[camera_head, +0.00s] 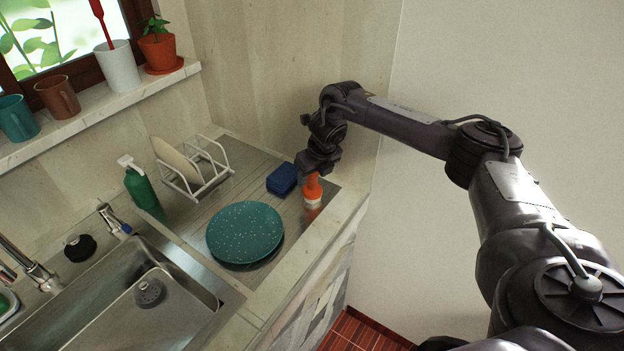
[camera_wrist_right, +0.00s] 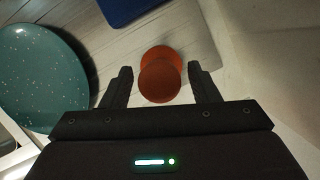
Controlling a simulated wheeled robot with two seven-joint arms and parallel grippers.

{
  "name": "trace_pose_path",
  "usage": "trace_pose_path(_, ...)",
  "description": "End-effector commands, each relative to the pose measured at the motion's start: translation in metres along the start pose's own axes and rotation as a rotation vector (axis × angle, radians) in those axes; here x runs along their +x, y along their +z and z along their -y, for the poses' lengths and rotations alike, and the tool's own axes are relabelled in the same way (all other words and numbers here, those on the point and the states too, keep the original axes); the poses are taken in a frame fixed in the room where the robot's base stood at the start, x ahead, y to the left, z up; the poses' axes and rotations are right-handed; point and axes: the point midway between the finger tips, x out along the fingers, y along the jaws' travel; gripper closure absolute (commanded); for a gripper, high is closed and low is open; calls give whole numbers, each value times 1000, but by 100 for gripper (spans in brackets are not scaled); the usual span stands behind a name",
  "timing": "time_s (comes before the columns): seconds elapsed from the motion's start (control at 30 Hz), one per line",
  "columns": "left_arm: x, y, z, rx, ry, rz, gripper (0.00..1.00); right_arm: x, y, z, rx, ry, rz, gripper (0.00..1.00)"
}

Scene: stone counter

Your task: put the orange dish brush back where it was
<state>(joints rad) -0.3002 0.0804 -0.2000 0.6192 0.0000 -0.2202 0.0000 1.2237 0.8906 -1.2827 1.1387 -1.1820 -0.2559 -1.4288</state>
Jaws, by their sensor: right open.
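The orange dish brush (camera_head: 312,188) stands upright on the steel drainboard, close to its right edge, with a pale band near its bottom. My right gripper (camera_head: 313,172) is directly above it, pointing down. In the right wrist view the round orange top of the brush (camera_wrist_right: 160,80) lies between the two open fingers of my right gripper (camera_wrist_right: 160,85), with a gap on each side. My left gripper is in neither view.
A blue sponge (camera_head: 282,178) lies just left of the brush. A speckled teal plate (camera_head: 245,232) lies in front of it on the drainboard (camera_head: 222,196). A white rack (camera_head: 205,170) with a plate, a green bottle (camera_head: 141,188) and the sink (camera_head: 140,305) are further left. The wall is close behind.

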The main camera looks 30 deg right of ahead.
Motion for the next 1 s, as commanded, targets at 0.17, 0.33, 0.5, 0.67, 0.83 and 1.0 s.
trace_pose_path(0.17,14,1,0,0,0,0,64,-38,1,1,-1,1,6,45)
trace_pose_path(0.33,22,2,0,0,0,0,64,-72,0,0,-1,0,6,45)
trace_pose_path(0.5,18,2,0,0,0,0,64,-94,1,1,-1,-1,2,45)
trace_pose_path(0.67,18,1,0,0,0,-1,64,-100,0,0,1,0,1,45)
trace_pose_path(0.83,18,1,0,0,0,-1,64,-99,0,0,1,0,1,45)
trace_pose_path(1.0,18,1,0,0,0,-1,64,-99,0,0,0,0,1,45)
